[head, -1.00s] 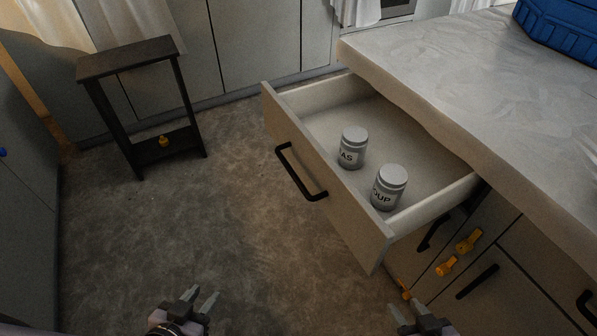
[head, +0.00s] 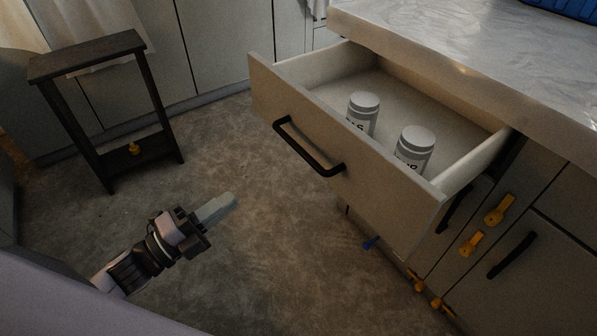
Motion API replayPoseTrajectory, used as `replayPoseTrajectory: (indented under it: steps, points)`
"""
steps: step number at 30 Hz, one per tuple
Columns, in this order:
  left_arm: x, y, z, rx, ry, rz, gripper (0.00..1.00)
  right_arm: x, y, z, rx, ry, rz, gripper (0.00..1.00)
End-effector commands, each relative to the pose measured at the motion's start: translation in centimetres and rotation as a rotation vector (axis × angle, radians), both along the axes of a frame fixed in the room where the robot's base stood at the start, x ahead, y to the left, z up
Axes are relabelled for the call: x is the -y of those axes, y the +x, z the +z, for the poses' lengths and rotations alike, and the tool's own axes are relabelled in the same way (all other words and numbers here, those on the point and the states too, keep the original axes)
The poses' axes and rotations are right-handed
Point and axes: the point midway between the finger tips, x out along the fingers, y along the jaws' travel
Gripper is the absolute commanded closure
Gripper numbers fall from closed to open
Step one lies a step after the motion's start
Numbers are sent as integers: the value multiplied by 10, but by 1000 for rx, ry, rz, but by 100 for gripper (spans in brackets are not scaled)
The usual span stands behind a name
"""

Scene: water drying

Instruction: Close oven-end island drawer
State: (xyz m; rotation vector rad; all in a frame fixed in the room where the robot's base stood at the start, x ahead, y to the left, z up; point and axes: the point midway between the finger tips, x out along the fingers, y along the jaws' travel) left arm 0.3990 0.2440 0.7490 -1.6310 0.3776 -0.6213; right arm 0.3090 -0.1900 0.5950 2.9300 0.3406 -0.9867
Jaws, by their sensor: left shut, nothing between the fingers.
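The island drawer (head: 345,178) is pulled well out from under the light countertop, its grey front facing the lower left. A black bar handle (head: 305,150) is on its front. Two grey-lidded jars stand inside: one at the left (head: 362,112) and one at the right (head: 414,148). My left gripper (head: 233,203) is shut and empty, over the floor at the lower left, apart from the drawer front and pointing toward it. My right gripper is out of view.
The island countertop (head: 440,50) overhangs the drawer. Yellow latches (head: 498,210) and black handles (head: 512,255) stick out from the cabinet doors below. A dark side table (head: 88,55) stands at the left. The floor (head: 215,150) between it and the drawer is clear.

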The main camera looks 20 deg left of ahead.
Motion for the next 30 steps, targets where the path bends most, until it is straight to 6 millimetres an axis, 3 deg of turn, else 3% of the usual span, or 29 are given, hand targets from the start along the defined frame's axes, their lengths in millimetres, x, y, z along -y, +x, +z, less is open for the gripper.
replayPoseTrajectory:
  steps: [10, 30]
  points:
    - [9, 12, 5, 59, 44, -29, 100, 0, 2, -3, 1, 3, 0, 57]
    - [72, 91, 25, 56, 42, -27, 100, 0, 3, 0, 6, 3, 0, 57]
